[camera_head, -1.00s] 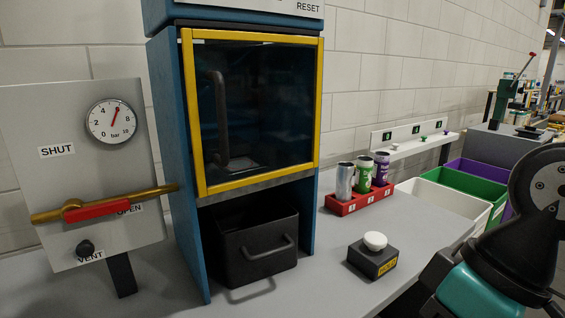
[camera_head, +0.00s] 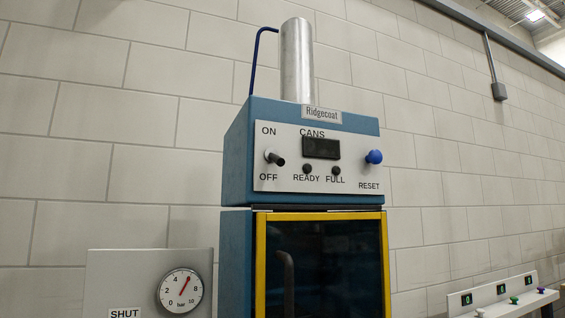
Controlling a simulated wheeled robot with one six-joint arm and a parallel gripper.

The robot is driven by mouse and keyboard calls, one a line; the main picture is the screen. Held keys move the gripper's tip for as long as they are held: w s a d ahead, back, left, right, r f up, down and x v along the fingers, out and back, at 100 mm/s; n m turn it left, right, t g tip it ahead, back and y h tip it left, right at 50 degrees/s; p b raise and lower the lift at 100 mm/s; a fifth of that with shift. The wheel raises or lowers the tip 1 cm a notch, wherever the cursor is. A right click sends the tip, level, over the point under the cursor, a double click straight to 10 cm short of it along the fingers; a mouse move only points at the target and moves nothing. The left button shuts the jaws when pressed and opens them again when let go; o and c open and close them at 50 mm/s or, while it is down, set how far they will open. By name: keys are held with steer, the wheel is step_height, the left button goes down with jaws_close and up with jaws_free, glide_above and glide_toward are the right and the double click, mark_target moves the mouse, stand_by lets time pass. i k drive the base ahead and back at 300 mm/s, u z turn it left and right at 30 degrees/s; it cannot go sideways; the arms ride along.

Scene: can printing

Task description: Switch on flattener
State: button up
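The flattener appears to be the tall blue machine (camera_head: 236,165) with a "Ridgecoat" plate. A white panel on its upper part carries a toggle switch (camera_head: 275,158) with a black tip, between the labels ON above and OFF below. Its tip slants down and right, nearer OFF. The CANS display (camera_head: 321,148) is dark and shows no digits. The READY lamp (camera_head: 307,169) and FULL lamp (camera_head: 336,170) look unlit. A blue RESET knob (camera_head: 374,157) sits at the panel's right. My gripper is out of view.
A yellow-framed dark window (camera_head: 261,270) lies below the panel. Left of the machine stands a grey panel (camera_head: 130,275) with a pressure gauge (camera_head: 180,291), needle near 6. A white rail (camera_head: 490,299) with small coloured knobs is at lower right. Space before the switch looks clear.

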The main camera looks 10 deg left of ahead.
mark_target(271, 154)
steer(key=k, duration=1.3)
steer(key=z, duration=0.5)
steer(key=i, duration=0.55)
steer(key=z, duration=0.55)
steer(key=i, duration=0.75)
steer(key=u, duration=0.45)
steer(key=i, duration=0.55)
steer(key=u, duration=1.05)
steer(key=i, duration=0.3)
steer(key=u, duration=0.25)
